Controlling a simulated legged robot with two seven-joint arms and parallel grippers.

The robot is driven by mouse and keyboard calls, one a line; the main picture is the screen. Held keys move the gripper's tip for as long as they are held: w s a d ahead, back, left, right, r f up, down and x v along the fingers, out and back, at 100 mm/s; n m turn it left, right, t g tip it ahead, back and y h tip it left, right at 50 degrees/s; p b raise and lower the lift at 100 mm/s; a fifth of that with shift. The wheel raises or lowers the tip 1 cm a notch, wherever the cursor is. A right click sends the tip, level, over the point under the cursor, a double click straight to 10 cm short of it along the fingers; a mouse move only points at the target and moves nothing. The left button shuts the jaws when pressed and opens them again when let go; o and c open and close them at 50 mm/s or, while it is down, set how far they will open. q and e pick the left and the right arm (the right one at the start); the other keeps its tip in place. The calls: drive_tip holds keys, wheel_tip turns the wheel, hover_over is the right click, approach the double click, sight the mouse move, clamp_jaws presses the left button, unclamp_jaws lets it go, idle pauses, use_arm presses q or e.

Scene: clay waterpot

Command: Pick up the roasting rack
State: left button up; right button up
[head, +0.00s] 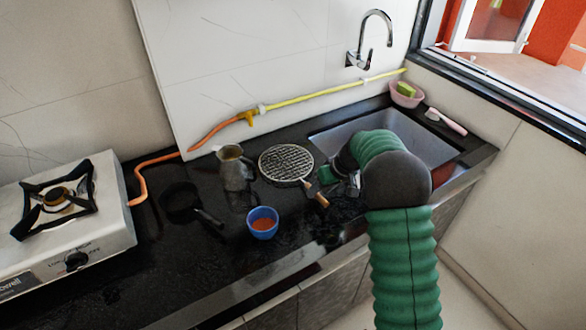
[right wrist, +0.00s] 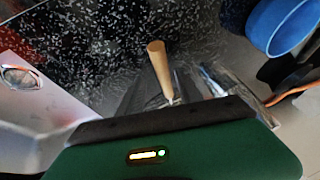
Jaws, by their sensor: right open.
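The roasting rack (head: 286,163) is a round wire mesh with a wooden-ended handle (head: 316,195). It lies on the black counter, left of the sink, with its handle toward the front right. My right gripper (head: 328,184) is open beside the handle, to the right of the mesh. In the right wrist view the wooden handle (right wrist: 158,68) stands out ahead of the gripper's dark front edge; its lower end is close to the jaw area. The mesh cannot be made out there. I cannot tell whether the jaws touch the handle. My left gripper is not in view.
A blue bowl (head: 262,222) and a metal pot (head: 234,168) stand left of the rack. A small dark pan (head: 184,202) and a gas stove (head: 66,218) are farther left. The sink (head: 428,140) is partly behind my right arm. A hose (head: 300,98) runs along the wall.

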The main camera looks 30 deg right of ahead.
drive_tip(key=shift+w+a+f, duration=0.2)
drive_tip(key=shift+a+f, duration=0.05)
drive_tip(key=shift+a, duration=0.05)
drive_tip(key=shift+a+r, duration=0.2)
drive_tip(key=shift+a, duration=0.25)
drive_tip(key=shift+d+f+b, duration=0.3)
drive_tip(key=shift+d+f, duration=0.15)
drive_tip(key=shift+a+r, duration=0.15)
drive_tip(key=shift+a, duration=0.05)
drive_tip(key=shift+s+a, duration=0.1)
drive_tip(key=shift+c, duration=1.1)
drive_tip(key=shift+d, duration=0.2)
clamp_jaws()
